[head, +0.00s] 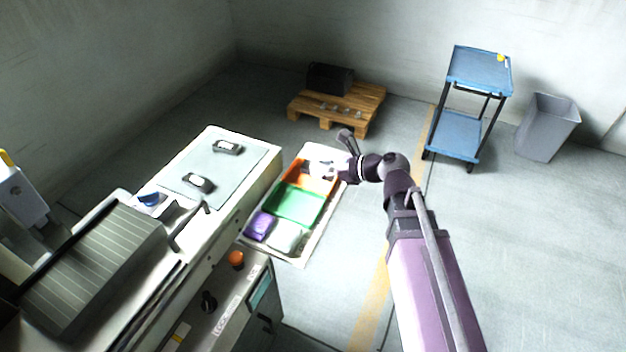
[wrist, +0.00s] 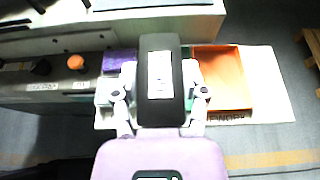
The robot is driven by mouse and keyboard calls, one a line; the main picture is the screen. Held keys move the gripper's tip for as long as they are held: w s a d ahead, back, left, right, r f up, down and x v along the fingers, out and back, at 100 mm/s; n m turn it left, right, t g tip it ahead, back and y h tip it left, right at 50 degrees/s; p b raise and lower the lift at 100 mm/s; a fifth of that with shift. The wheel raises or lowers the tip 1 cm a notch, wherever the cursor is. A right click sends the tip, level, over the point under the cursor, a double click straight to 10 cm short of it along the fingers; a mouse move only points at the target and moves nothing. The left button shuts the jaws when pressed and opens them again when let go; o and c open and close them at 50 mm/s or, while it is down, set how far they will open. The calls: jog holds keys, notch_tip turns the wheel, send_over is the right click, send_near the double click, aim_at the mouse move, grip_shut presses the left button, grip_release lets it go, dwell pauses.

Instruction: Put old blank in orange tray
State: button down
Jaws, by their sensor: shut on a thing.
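My gripper (wrist: 160,78) is shut on a dark block with a pale label plate (wrist: 160,72), which looks like the old blank. Its pale fingers press on the block's two sides. In the wrist view the empty-looking orange tray (wrist: 222,78) lies below and to the right of the block. In the head view my gripper (head: 320,168) hangs over the far end of the tray row, covering part of the orange tray (head: 325,187). I cannot make out the block there.
A green tray (head: 298,204), a purple item (head: 261,226) and a pale item (head: 287,237) share the white board. Two similar dark pieces (head: 227,147) (head: 198,182) lie on the bench mat (head: 205,162). A pallet (head: 360,112) and blue cart (head: 480,72) stand beyond.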

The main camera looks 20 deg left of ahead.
jog(key=w+d+f+b, duration=0.8)
jog(key=d+f+b, duration=0.2)
jog(key=f+b, duration=0.3)
jog(key=shift+w+d+f, duration=0.25)
jog(key=shift+w+d, duration=0.15)
jog(key=b, duration=0.2)
send_near(309, 177)
jog(key=a+r, duration=0.2)
jog(key=a, duration=0.1)
jog(key=shift+a, duration=0.15)
jog(key=shift+a, duration=0.25)
jog(key=shift+w+a+f+b, duration=0.15)
jog(key=shift+a+f+b, duration=0.25)
jog(key=shift+f, duration=0.2)
jog(key=shift+d+f+b, duration=0.1)
jog(key=shift+f+b, duration=1.15)
jog(key=shift+b, duration=0.05)
jog(key=shift+f, duration=0.15)
